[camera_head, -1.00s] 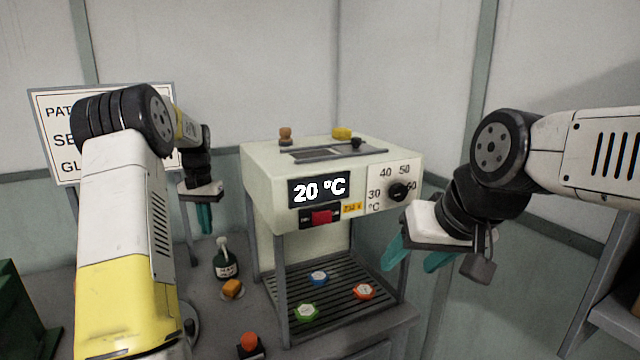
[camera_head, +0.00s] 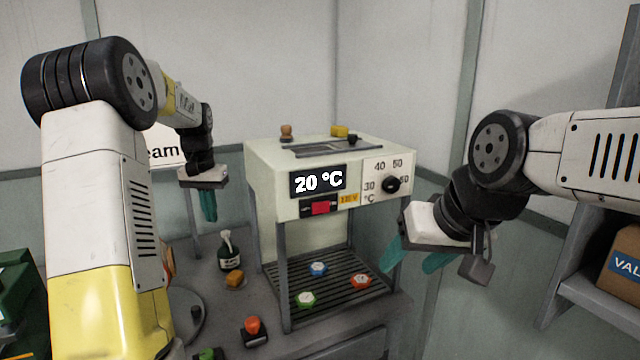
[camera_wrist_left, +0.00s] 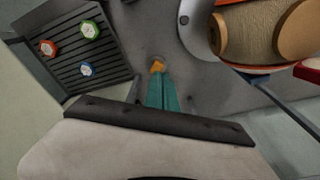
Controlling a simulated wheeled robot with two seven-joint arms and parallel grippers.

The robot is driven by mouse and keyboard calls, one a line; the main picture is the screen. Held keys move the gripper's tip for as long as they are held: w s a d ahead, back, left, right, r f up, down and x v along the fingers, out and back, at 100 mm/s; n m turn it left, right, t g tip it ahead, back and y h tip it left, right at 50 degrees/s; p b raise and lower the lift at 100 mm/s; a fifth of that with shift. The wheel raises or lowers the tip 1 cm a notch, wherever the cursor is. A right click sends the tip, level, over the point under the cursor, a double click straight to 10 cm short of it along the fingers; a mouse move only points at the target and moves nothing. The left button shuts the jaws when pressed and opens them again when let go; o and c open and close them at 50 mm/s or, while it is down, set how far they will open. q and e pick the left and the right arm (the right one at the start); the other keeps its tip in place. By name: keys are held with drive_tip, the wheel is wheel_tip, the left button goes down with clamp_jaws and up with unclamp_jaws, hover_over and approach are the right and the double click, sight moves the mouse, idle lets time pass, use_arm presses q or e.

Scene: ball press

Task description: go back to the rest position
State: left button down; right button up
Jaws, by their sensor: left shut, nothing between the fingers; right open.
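My left gripper (camera_head: 208,206) hangs in the air to the left of the press machine (camera_head: 270,215), with its teal fingers together and pointing down. In the left wrist view its fingers (camera_wrist_left: 162,92) are shut with nothing between them, above the bench. My right gripper (camera_head: 412,262) is in the air at the right front of the machine, its teal fingers spread apart and empty. The machine's display reads 20 °C, and its dial (camera_head: 391,185) and red switch (camera_head: 320,208) are on the front.
Green (camera_head: 306,300), blue (camera_head: 318,269) and red (camera_head: 360,281) pieces lie on the slatted tray. A dark bottle (camera_head: 229,255), an orange block (camera_head: 235,280) and a red-orange knob (camera_head: 252,325) are on the bench. A shelf with a box (camera_head: 622,262) stands at right.

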use_arm(q)
drive_tip(key=s+d+r+t, duration=0.1)
drive_tip(key=s+d+r, duration=0.4)
drive_tip(key=s, duration=0.3)
drive_tip(key=s+d+r+t, duration=0.2)
drive_tip(key=s+d+r, duration=0.2)
drive_tip(key=s, duration=0.4)
drive_tip(key=s+d+f+t+h, duration=0.1)
drive_tip(key=s+d, duration=0.1)
drive_tip(key=s, duration=0.5)
drive_tip(key=s+d+f+t+h, duration=0.1)
drive_tip(key=s+d, duration=0.2)
drive_tip(key=s, duration=0.4)
drive_tip(key=shift+f, duration=0.25)
